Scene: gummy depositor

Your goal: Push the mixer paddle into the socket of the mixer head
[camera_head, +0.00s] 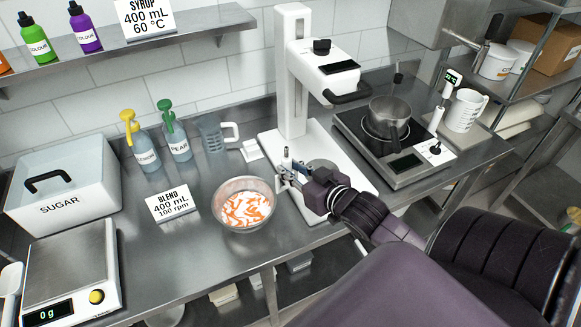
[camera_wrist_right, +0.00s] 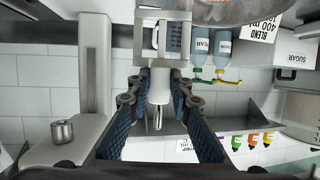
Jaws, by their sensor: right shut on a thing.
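The mixer head (camera_head: 327,62) is a white overhanging arm on a white column. Its underside is hidden in the head view. In the right wrist view, which is upside down, the mixer head (camera_wrist_right: 85,148) is at the lower left, with a grey metal socket (camera_wrist_right: 62,131) on its underside. My right gripper (camera_head: 286,172) is beside the mixing bowl, below the mixer head and to its left. In the right wrist view its fingers (camera_wrist_right: 160,78) are shut on the white mixer paddle (camera_wrist_right: 158,92), whose metal pin points upward. The paddle is apart from the socket. My left gripper is out of view.
A steel bowl (camera_head: 243,224) of orange and white pieces stands left of my right gripper. A pot (camera_head: 389,115) sits on the hotplate (camera_head: 365,151) at right. A clear jug (camera_head: 211,135) and two pump bottles (camera_head: 147,152) stand behind the bowl. The counter's front middle is clear.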

